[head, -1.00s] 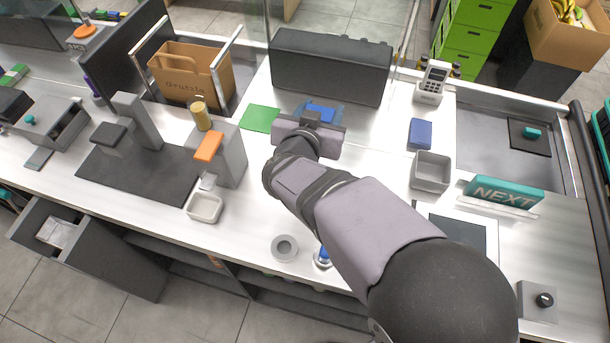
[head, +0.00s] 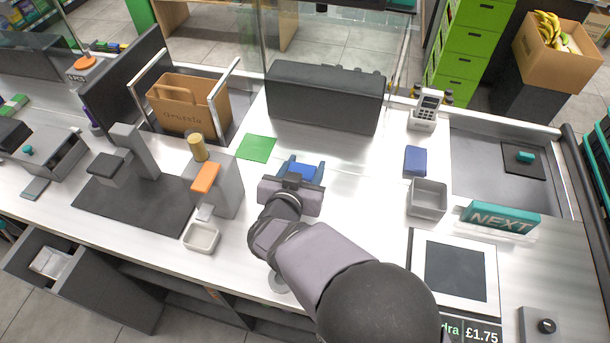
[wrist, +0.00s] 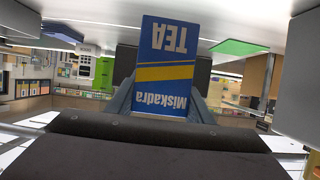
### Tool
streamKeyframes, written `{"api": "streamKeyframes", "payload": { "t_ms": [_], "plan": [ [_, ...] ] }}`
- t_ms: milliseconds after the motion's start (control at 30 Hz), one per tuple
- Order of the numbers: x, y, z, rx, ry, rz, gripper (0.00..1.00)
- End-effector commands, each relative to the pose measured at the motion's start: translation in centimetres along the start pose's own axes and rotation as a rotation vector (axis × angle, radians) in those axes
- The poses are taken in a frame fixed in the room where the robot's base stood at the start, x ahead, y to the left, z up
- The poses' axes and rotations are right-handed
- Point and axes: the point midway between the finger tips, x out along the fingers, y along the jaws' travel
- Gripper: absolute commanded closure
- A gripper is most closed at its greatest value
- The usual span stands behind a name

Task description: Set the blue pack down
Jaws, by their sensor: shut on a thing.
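The blue pack (head: 303,172) is held between the fingers of my gripper (head: 305,170), over the middle of the counter. In the wrist view the blue pack (wrist: 165,70) has a yellow band and reads "Miskadra TEA", upside down in the picture. My gripper (wrist: 163,103) is shut on its lower part there. Whether the pack touches the counter is not clear. A flat green square (head: 257,148) lies on the counter to the left of my gripper, apart from the pack.
A second blue block (head: 415,161) lies at the right, behind an open grey bin (head: 428,198). A long dark box (head: 325,96) stands behind my gripper. A grey stand with an orange top (head: 206,176) is at the left. The counter between gripper and bin is clear.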

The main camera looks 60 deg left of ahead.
Motion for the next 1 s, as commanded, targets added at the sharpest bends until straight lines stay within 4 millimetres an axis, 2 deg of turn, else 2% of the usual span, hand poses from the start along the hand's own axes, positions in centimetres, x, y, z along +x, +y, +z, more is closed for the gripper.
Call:
{"api": "streamKeyframes", "payload": {
  "t_ms": [133,400,900,933,1000],
  "plan": [
    [0.2,0.0,0.5,-0.001,0.0,0.0,0.77],
    [1.3,0.0,3.1,-0.001,0.0,0.0,0.77],
    [1.6,0.0,3.9,0.001,0.001,0.0,0.77],
    [1.6,0.0,3.8,0.001,0.0,0.0,0.46],
    [1.6,0.0,3.8,0.001,0.0,0.0,0.35]
  ]
}}
